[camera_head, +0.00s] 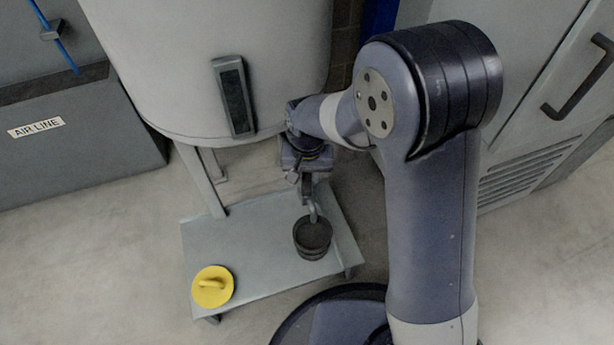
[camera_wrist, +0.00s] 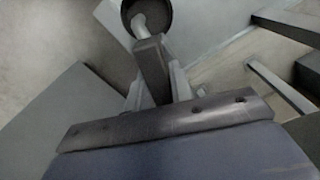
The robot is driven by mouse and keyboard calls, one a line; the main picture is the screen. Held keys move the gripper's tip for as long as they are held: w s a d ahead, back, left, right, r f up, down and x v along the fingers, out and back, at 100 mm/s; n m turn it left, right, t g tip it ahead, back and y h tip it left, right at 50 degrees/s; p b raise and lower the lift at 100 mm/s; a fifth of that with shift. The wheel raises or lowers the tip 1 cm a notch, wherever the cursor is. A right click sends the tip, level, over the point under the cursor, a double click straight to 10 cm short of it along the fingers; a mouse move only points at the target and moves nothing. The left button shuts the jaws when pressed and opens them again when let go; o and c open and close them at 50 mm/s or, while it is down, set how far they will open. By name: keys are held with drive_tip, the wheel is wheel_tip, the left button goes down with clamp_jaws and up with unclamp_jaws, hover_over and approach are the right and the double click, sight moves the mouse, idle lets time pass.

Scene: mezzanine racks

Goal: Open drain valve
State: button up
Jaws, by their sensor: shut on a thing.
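A large pale tank (camera_head: 175,65) stands at the back on legs. A short curved drain spout (camera_head: 313,212) comes out below it, and its mouth is over a dark bucket (camera_head: 312,250). The spout (camera_wrist: 140,24) and the bucket (camera_wrist: 163,20) also show at the top of the wrist view. My gripper (camera_head: 307,188) is under the tank's right edge, just behind the spout. In the wrist view its fingers (camera_wrist: 156,88) are closed on either side of a dark grey valve handle (camera_wrist: 151,62). The valve body is mostly hidden.
The bucket stands on a low grey table (camera_head: 240,245). A yellow lid with a handle (camera_head: 212,287) lies at its front left corner. A grey cabinet marked AIR LINE (camera_head: 70,140) is at left, and a vented cabinet (camera_head: 530,130) is at right. The floor at left is clear.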

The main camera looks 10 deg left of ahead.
sight(307, 176)
clamp_jaws()
drive_tip(key=shift+r+n+p, duration=0.15)
drive_tip(key=shift+n+p, duration=0.5)
drive_tip(key=shift+n, duration=0.05)
drive_tip(key=shift+n+p, duration=0.7)
drive_tip(key=shift+n, duration=0.9)
drive_tip(key=o, duration=0.7)
unclamp_jaws()
drive_tip(key=shift+o, duration=0.2)
wheel_tip(307, 176, up, 10)
drive_tip(key=p, duration=0.3)
drive_tip(key=shift+r+p, duration=0.25)
drive_tip(key=shift+p, duration=0.05)
drive_tip(key=shift+f, duration=0.1)
